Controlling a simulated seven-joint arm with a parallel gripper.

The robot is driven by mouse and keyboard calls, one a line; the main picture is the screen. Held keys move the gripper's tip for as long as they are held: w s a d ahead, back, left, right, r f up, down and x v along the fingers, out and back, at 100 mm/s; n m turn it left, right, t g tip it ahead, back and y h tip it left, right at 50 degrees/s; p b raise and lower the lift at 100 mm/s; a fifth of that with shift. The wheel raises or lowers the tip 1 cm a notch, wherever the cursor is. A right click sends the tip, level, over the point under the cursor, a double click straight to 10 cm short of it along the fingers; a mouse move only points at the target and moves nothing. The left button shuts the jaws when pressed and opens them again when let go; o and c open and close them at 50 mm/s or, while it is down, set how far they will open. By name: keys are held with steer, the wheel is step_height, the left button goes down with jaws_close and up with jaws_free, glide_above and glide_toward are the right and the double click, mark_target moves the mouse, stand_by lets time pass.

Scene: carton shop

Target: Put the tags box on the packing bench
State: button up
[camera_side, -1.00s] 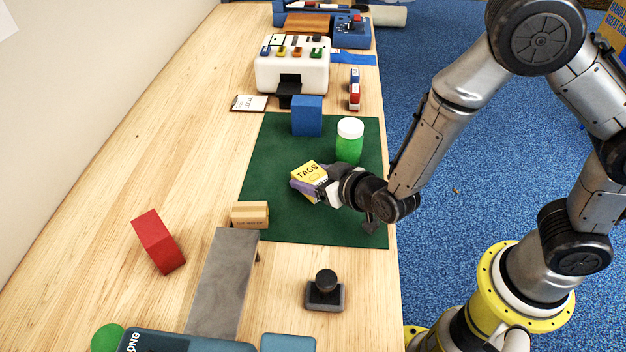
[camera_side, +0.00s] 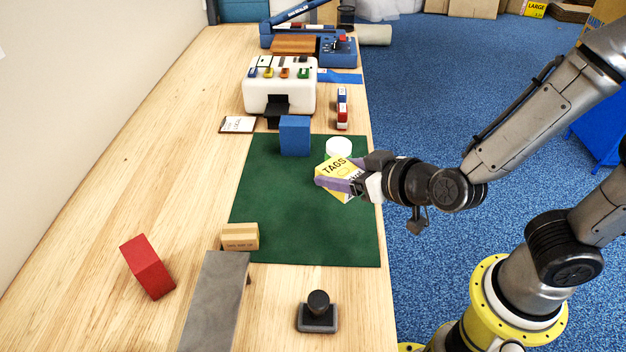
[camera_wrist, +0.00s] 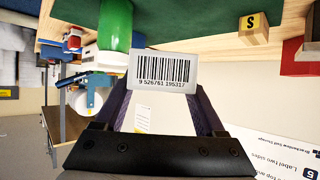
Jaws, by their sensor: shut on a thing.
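The tags box (camera_side: 338,172) is yellow and white with "TAGS" on its top. My gripper (camera_side: 341,187) is shut on it, with purple fingers at its sides, and holds it tilted over the right part of the green mat (camera_side: 290,215). In the wrist view the box (camera_wrist: 160,70) shows a white barcode face between the fingers (camera_wrist: 160,105). The wooden packing bench (camera_side: 140,190) carries the mat.
A blue block (camera_side: 295,136) stands at the mat's far edge, and a small cardboard box (camera_side: 240,237) at its near left corner. A red block (camera_side: 147,267), a grey slab (camera_side: 215,300) and a black stamp (camera_side: 318,310) lie nearer. The mat's middle is clear.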

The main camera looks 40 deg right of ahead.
mark_target(337, 164)
steer(key=s+r, duration=0.1)
steer(key=s+d, duration=0.1)
steer(key=s, duration=0.1)
steer(key=s+r, duration=0.1)
steer(key=s, duration=0.1)
steer(key=shift+s+d+r, duration=0.15)
steer(key=shift+d+r, duration=0.15)
steer(key=shift+d, duration=0.1)
steer(key=w, duration=0.2)
steer(key=w+a+r, duration=0.1)
steer(key=w, duration=0.4)
steer(key=shift+a+r, duration=0.15)
steer(key=shift+r, duration=0.2)
steer(key=w+d+f, duration=0.2)
steer(key=w+d, duration=0.4)
steer(key=w, duration=0.3)
steer(key=w+d+f, duration=0.2)
steer(key=w+d, duration=0.4)
steer(key=w, duration=0.3)
steer(key=shift+s+a+r, duration=0.1)
